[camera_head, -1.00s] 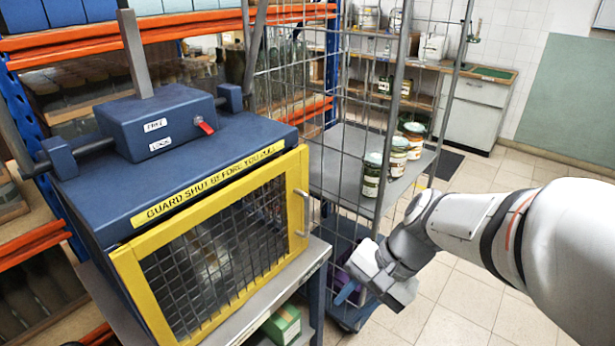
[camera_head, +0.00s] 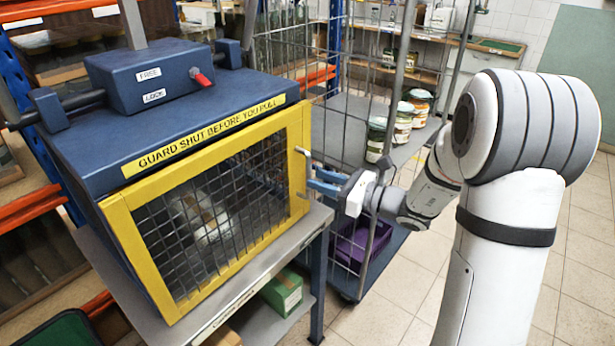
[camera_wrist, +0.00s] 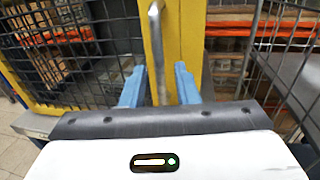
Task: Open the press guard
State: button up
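The press guard (camera_head: 215,220) is a yellow frame with dark wire mesh, and it stands shut on the front of the blue press (camera_head: 180,115). Its upright metal handle (camera_head: 305,170) is on the right side of the frame and also shows in the wrist view (camera_wrist: 156,45). My gripper (camera_head: 313,178) is at the handle, its blue fingers pointing toward the guard. In the wrist view my gripper (camera_wrist: 160,80) is open, with the handle between the fingers and a gap on each side.
A wire cage trolley (camera_head: 345,110) with several jars (camera_head: 403,122) stands close behind my gripper. A purple crate (camera_head: 362,243) is low in it. A green box (camera_head: 283,290) lies on the shelf under the press. Open tiled floor is in front.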

aim_at(308, 194)
jog(key=shift+x, duration=1.9)
grip_shut()
